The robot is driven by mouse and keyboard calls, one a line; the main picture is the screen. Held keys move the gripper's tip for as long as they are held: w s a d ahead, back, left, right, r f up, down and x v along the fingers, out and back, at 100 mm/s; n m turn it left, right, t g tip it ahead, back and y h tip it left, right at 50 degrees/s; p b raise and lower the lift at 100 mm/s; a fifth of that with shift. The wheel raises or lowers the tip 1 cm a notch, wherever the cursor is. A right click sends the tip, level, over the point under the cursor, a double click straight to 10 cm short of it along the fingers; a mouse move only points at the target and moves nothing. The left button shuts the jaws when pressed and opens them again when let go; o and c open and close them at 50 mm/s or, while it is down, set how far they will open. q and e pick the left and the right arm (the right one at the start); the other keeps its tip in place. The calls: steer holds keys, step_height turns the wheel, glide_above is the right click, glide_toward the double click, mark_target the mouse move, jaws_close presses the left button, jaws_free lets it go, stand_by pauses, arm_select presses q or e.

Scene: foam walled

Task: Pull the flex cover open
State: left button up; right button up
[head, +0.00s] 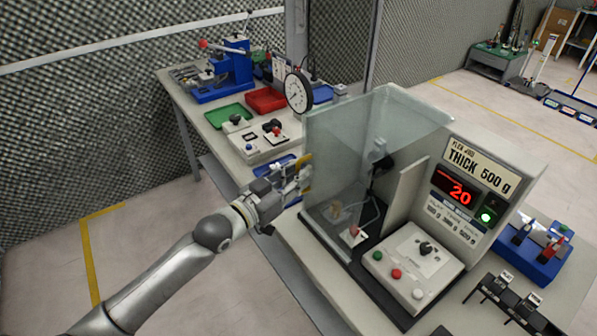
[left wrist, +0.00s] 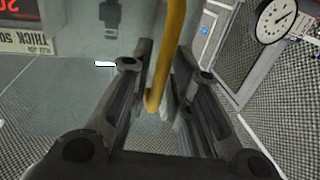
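The flex cover (head: 345,135) is a clear, greenish panel on the left side of the grey test machine. It also shows in the left wrist view (left wrist: 70,100). A yellow handle (head: 306,172) stands at its outer left side. My left gripper (head: 301,180) is at this handle. In the left wrist view the handle (left wrist: 162,70) runs between the two dark fingers, with a narrow gap visible beside it, so the fingers look apart. Contact with the handle is hard to judge. My right gripper is in neither view.
The machine (head: 490,165) shows a red 20 and a lit green button. A control box (head: 415,265) stands in front. A dial gauge (head: 298,92), a red tray (head: 266,99) and a green tray (head: 228,115) lie behind my left gripper. Floor left of the bench is clear.

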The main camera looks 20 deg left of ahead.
arm_select(q)
steer(key=shift+w+d, duration=0.1)
steer(key=shift+w, duration=0.15)
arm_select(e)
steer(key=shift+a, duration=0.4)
arm_select(q)
steer(key=shift+c, duration=0.4)
jaws_close()
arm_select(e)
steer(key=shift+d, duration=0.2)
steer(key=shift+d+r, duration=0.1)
